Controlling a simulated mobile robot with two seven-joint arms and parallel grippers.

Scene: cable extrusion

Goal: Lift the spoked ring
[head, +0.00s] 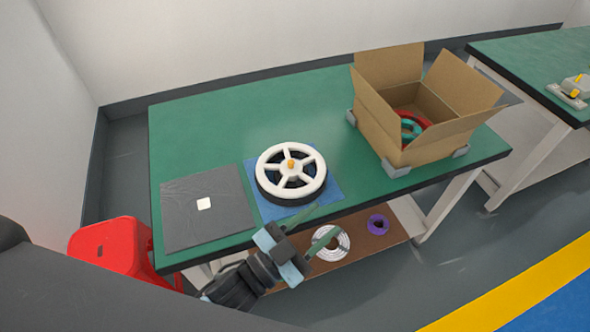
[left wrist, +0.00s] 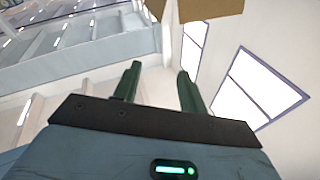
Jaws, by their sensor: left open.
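The spoked ring (head: 268,162) is white with several spokes and an orange-yellow centre. It lies flat on top of a dark round body on a blue mat (head: 327,167) on the green table. My left gripper (head: 324,222) is at the table's front edge, just in front of the ring and apart from it. Its two green fingers are spread and empty. In the left wrist view the open fingers (left wrist: 157,88) have nothing between them. My right gripper is not in view.
An open cardboard box (head: 390,120) holding red and teal rings stands at the table's right. A grey mat (head: 185,225) with a white square lies at left. A red stool (head: 110,250) stands beside the table. Coils (head: 330,243) lie on the lower shelf.

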